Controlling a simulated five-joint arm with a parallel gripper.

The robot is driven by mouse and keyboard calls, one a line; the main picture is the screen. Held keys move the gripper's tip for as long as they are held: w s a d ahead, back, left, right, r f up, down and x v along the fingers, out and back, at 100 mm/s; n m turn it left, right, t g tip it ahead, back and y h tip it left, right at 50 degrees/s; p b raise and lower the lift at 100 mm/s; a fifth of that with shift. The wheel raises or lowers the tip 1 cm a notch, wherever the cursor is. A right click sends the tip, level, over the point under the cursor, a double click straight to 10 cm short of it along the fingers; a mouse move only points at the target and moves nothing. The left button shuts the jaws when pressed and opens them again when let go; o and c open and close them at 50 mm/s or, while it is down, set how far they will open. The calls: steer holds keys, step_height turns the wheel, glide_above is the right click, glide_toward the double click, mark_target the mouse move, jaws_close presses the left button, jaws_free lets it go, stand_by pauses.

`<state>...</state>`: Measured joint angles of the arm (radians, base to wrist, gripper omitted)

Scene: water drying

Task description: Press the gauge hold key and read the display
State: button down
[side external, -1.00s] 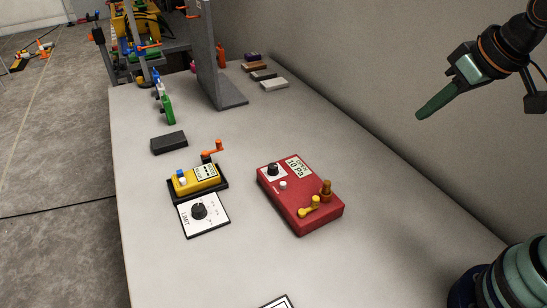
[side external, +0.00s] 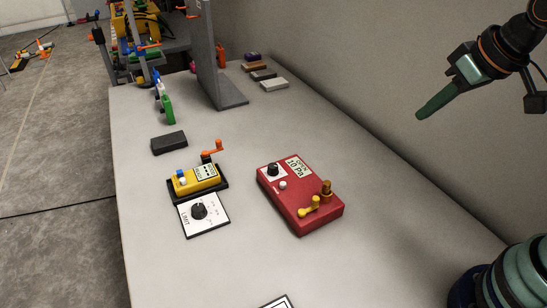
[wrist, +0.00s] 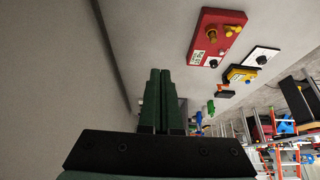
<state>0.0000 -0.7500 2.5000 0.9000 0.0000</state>
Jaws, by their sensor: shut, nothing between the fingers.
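A red gauge box (side external: 298,210) lies on the table, with a display (side external: 296,169) that appears to read 10 Pa. On its top are a black knob (side external: 272,169), a small white round key (side external: 283,185) with a tiny unreadable label beside it, a yellow lever (side external: 309,206) and a brass fitting (side external: 326,191). The red gauge box also shows at the upper right of the wrist view (wrist: 218,32). My gripper (side external: 420,115) is shut and empty, raised above and to the right of the gauge box, touching nothing. Its two fingers show together in the wrist view (wrist: 160,72).
A yellow device (side external: 196,181) with a small display, a blue-topped part and an orange crank stands left of the gauge box. A white LIMIT plate (side external: 204,214) with a black knob lies in front of it. A black block (side external: 169,143) and a grey upright panel (side external: 208,60) stand farther back.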

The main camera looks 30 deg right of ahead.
steer(key=n+g, duration=0.6)
steer(key=n, duration=1.2)
glide_above(283, 183)
step_height(283, 183, down, 6)
steer(key=r, duration=0.1)
steer(key=shift+f, duration=0.2)
step_height(283, 183, down, 14)
steer(key=shift+f, duration=0.1)
